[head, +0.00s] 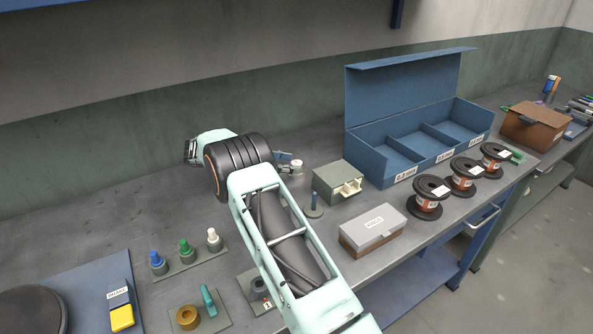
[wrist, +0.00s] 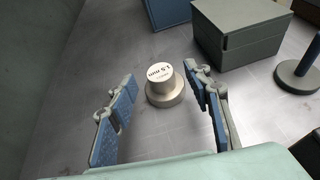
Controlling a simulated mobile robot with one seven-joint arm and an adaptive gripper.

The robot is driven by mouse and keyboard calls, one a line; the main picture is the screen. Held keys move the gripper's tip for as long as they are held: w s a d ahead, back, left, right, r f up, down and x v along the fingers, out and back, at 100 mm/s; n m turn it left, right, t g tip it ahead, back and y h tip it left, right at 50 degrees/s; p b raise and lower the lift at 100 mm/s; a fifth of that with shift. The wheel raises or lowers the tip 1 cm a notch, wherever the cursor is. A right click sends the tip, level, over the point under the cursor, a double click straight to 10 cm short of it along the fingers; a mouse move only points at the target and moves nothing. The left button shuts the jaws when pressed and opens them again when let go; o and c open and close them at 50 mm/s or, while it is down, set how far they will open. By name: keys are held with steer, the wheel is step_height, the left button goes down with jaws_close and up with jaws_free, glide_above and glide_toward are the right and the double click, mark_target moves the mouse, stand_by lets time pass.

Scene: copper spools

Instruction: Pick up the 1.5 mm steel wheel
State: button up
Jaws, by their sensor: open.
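The 1.5 mm steel wheel (wrist: 166,92) is a small stepped metal cylinder with a wide base and a white top reading "1.5 mm". It stands upright on the bench. In the wrist view my gripper (wrist: 160,74) is open, with one blue-padded finger on each side of the picture and the wheel ahead, between the finger ends. I see clear bench around the wheel and no finger touching it. In the head view the wheel (head: 297,164) shows just right of my gripper (head: 287,160), which is partly hidden by my arm.
A grey-green drawer box (head: 338,181) stands close right of the wheel, with a dark post on a round base (head: 314,205) nearby. A blue open bin (head: 415,147) is behind. Several copper spools (head: 428,198) line the front right.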

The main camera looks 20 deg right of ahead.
mark_target(294, 163)
steer(key=x, duration=0.4)
steer(key=shift+a, duration=0.1)
steer(key=shift+c, duration=0.6)
jaws_close()
